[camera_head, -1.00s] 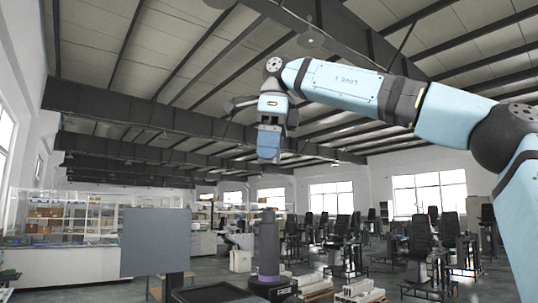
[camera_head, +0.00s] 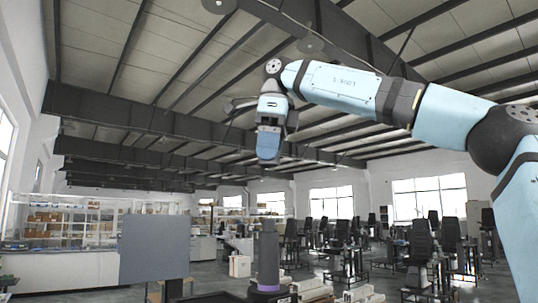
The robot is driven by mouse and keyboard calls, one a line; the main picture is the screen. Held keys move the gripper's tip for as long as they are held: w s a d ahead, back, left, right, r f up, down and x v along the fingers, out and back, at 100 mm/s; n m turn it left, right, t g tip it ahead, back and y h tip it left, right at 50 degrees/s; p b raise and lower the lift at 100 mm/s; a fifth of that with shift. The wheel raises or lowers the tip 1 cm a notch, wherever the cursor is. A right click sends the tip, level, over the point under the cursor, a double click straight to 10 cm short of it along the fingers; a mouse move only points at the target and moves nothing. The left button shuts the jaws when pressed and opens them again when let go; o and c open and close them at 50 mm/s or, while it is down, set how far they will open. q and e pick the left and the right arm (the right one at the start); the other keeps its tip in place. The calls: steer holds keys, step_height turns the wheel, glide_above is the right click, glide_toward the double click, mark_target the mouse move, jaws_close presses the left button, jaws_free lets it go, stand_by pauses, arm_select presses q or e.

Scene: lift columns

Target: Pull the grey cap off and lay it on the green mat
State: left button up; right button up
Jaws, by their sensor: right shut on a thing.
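My right gripper (camera_head: 268,150) hangs at the end of the light blue arm, high in the upper middle of the picture. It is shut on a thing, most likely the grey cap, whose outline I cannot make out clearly. Below it, with a clear gap, a dark grey upright post (camera_head: 268,252) stands with a purple ring (camera_head: 268,288) at its foot. The foot of the post is cut off by the lower edge. I see no green mat. My left gripper is not in view.
A flat grey panel (camera_head: 154,249) stands left of the post. Pale boxes (camera_head: 361,295) lie low on the right. Chairs and benches stand far back on the right, shelves and a white counter (camera_head: 65,270) on the left. The air around the gripper is clear.

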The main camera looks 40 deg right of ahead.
steer(key=shift+r, duration=2.15)
